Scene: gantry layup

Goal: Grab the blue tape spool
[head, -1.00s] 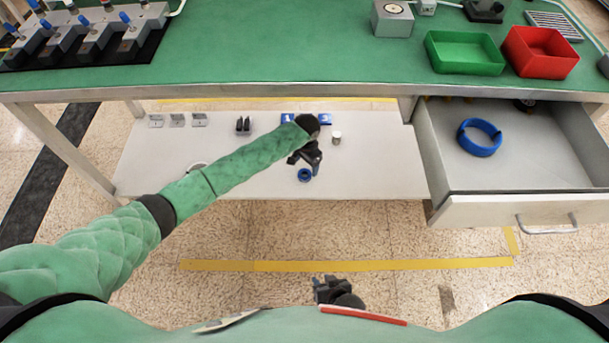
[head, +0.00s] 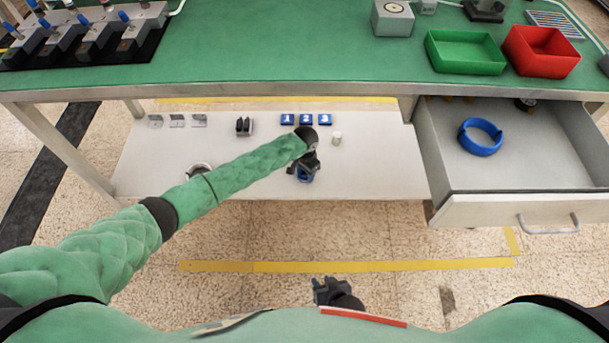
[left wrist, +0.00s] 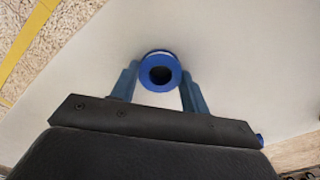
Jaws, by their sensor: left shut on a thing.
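The blue tape spool (head: 306,177) is on the lower shelf near its front edge, partly hidden by my left gripper in the head view. In the left wrist view the spool (left wrist: 160,72) shows as a blue ring with a dark centre hole, between the two blue fingers. My left gripper (head: 304,170) reaches down over the shelf and is shut on the spool, a finger on each side of it. My right gripper (head: 322,284) is low in the head view, away from the shelf; its jaw opening is not clear.
The lower shelf (head: 380,175) also holds several blue blocks (head: 306,119), a small white cylinder (head: 337,138), a black item (head: 244,126) and a ring-like item (head: 199,170). The table edge (head: 250,92) hangs above. An open drawer (head: 470,180) at right holds a blue ring (head: 480,137).

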